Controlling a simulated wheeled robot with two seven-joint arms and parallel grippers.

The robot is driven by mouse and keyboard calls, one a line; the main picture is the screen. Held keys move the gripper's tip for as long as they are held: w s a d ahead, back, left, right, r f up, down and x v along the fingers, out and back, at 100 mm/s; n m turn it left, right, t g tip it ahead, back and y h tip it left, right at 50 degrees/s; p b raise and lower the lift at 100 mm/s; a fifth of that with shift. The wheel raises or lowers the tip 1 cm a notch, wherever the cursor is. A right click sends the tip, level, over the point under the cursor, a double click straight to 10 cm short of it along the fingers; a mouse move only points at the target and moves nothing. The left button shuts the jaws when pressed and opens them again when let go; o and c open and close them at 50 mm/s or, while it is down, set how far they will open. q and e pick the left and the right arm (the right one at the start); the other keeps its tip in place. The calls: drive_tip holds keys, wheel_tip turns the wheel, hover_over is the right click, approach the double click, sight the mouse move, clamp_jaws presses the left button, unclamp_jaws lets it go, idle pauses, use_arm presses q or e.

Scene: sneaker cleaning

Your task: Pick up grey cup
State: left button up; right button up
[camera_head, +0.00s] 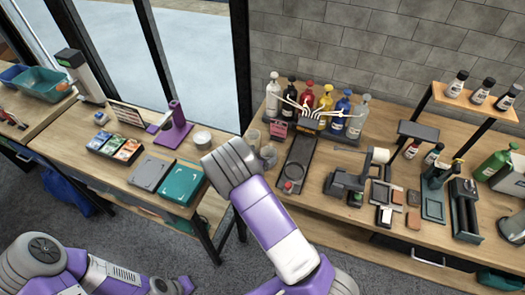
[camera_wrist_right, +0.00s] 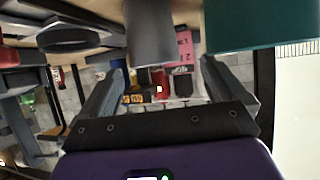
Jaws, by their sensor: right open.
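The grey cup (camera_head: 268,155) stands on the left part of the right-hand table, just beyond my right wrist in the head view. It also shows in the right wrist view (camera_wrist_right: 150,35), upside down at the top centre. My right gripper (camera_wrist_right: 163,72) is open and empty, and its two fingers point towards the cup. The cup lies between the finger lines, ahead of the tips. My right arm hides much of the gripper in the head view.
A teal object (camera_wrist_right: 262,22) is close in the right wrist view. A gap separates the two tables.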

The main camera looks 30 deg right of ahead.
sight(272, 150)
drive_tip(key=shift+w+d+f, duration=0.2)
drive_tip(key=shift+d+f, duration=0.1)
drive_tip(key=shift+d, duration=0.2)
drive_tip(key=shift+s+d+f, duration=0.1)
drive_tip(key=shift+d, duration=0.25)
drive_tip(key=x, duration=0.5)
drive_tip(key=shift+s+b, duration=0.1)
drive_tip(key=shift+b, duration=0.3)
drive_tip(key=shift+c, duration=0.3)
drive_tip(key=c, duration=1)
